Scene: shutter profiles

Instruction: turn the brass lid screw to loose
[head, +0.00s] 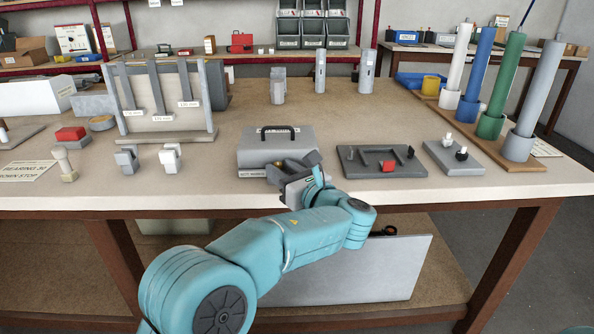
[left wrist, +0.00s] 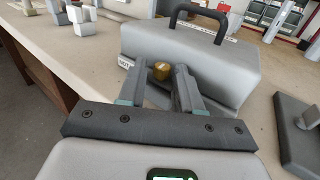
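A grey box (head: 277,142) with a black handle (head: 278,130) on its lid stands near the table's front edge; it also shows in the left wrist view (left wrist: 190,50). The brass lid screw (left wrist: 161,70) is on the box's front side in the left wrist view. My left gripper (head: 290,168) is at the box's front right part in the head view. In the left wrist view its two fingers (left wrist: 161,76) are apart, with the screw showing between their tips. I cannot tell whether either finger touches it. My right gripper is not in view.
A dark tray (head: 352,168) with a red block lies right of the box, and a grey plate (head: 453,157) with small knobs beyond it. Two small grey-and-white clamps (head: 171,157) stand to the left. Coloured posts (head: 501,85) stand at the far right.

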